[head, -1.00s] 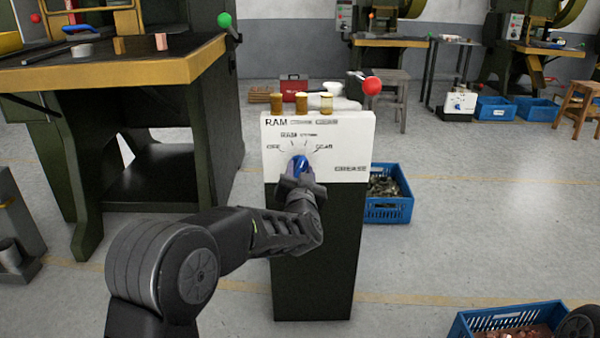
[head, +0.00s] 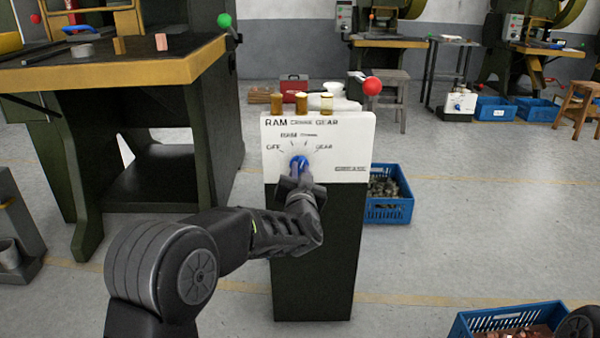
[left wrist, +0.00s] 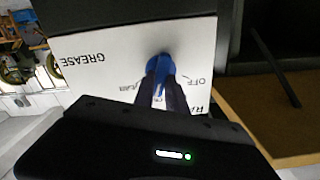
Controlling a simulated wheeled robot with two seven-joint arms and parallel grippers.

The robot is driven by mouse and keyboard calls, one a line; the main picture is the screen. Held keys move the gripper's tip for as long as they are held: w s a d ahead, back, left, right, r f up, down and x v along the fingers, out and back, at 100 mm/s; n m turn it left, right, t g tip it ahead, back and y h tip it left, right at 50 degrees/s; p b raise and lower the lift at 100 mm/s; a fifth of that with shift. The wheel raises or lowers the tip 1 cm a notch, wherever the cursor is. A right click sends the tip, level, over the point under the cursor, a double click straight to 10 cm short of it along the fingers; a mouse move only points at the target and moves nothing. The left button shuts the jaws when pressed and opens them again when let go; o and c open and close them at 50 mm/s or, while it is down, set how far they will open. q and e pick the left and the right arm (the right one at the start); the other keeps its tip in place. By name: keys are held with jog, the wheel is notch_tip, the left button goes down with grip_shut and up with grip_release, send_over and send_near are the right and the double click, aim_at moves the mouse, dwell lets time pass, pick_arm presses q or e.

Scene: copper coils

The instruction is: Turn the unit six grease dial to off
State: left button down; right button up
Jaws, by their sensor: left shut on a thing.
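A white grease panel (head: 345,150) stands on a dark pedestal (head: 315,255). Its round blue dial (head: 299,161) sits low on the front, with marks around it reading OFF at the left, RAM and another label above, and GEAR at the right. My left gripper (head: 298,172) reaches it from the front and is shut on the dial. In the left wrist view the panel appears upside down, with the fingers (left wrist: 164,92) on the blue dial (left wrist: 159,65) and OFF to its right. The fingers partly cover the dial, so I cannot tell its exact setting.
Several amber-topped cups (head: 302,105) stand on the panel's top. A red ball-ended lever (head: 372,87) rises behind it. A blue crate (head: 388,208) of parts is beside the pedestal at right. A heavy workbench (head: 110,70) stands at left.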

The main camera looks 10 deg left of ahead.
pick_arm(q)
jog(key=shift+n, duration=0.3)
jog(key=shift+s+a+f+n+b, duration=0.15)
jog(key=shift+n+b, duration=1.85)
jog(key=shift+n, duration=1.8)
jog(key=shift+w+a+f+n+b, duration=0.15)
jog(key=shift+n+b, duration=1.8)
jog(key=shift+n, duration=1.85)
jog(key=shift+s+r, duration=0.1)
jog(key=shift+r, duration=0.05)
jog(key=c, duration=1.4)
grip_release()
jog(key=shift+o, duration=0.2)
